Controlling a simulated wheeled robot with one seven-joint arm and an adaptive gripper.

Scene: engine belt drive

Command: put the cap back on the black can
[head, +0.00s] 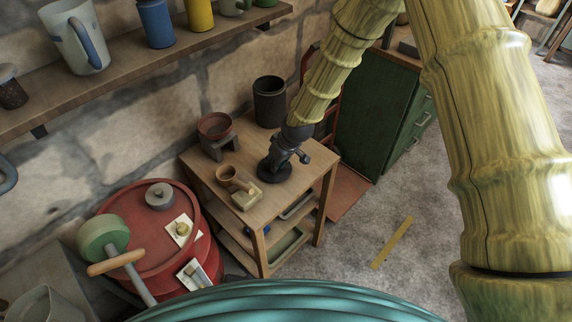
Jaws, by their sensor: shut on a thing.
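The black can (269,104) stands upright at the back of the small wooden table, and its open dark top shows. My arm reaches down from the upper right to my gripper (279,161), which is in front of the can and low over the table. My gripper is shut on a flat, round black piece that looks like the cap (269,176). The gripper hides part of this piece. I cannot tell whether it touches the tabletop or hangs just above it. The cap is apart from the can.
The wooden table (200,164) also holds a reddish bowl (214,125) on a stand, a small wooden cup (226,175) and a pale block (246,198). A red drum (135,246) stands left of it, a green cabinet (372,118) right. A shelf (122,84) runs above.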

